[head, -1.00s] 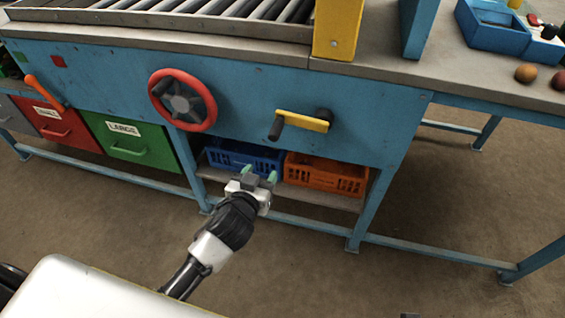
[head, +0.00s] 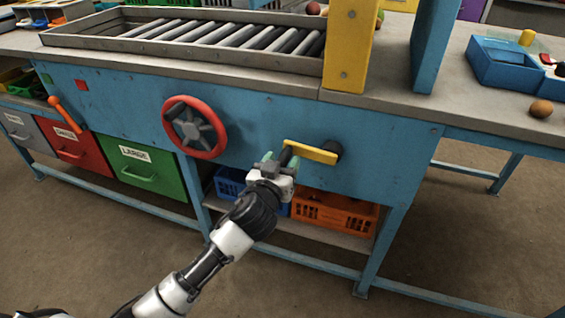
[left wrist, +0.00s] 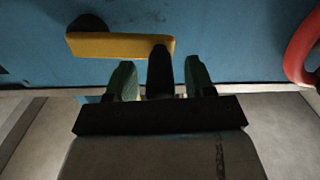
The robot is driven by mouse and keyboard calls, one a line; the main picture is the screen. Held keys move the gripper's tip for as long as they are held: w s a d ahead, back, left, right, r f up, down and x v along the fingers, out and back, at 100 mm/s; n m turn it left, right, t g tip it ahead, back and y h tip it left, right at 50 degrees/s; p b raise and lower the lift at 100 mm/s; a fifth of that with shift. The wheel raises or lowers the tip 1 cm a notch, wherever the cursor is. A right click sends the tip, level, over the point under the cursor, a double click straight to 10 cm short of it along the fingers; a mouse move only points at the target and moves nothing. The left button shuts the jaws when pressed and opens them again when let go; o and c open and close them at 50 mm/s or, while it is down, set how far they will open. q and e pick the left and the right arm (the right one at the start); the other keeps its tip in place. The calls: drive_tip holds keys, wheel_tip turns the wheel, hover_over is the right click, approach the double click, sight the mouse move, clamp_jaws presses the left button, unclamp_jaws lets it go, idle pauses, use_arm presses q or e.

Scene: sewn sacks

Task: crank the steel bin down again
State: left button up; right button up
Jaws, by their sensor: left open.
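The crank has a yellow arm (head: 312,152) on the blue front panel, with a black hub at its right end and a dark grip (head: 285,155) at its left end. My left gripper (head: 278,161) is open at that grip. In the left wrist view, the dark grip (left wrist: 160,72) stands between the two green fingers, with gaps visible on both sides. A grey bin (head: 22,130) that may be the steel bin sits at the far left, beside a red bin (head: 78,150) and a green bin (head: 140,172). My right gripper is not in view.
A red handwheel (head: 194,128) is on the panel left of the crank, and an orange lever (head: 66,115) is further left. An orange crate (head: 345,215) and a blue crate (head: 230,184) are on the low shelf below. A roller tray (head: 75,37) tops the bench.

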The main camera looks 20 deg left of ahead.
use_arm(q)
drive_tip(key=shift+w, duration=0.25)
clamp_jaws()
drive_tip(key=shift+f, duration=0.15)
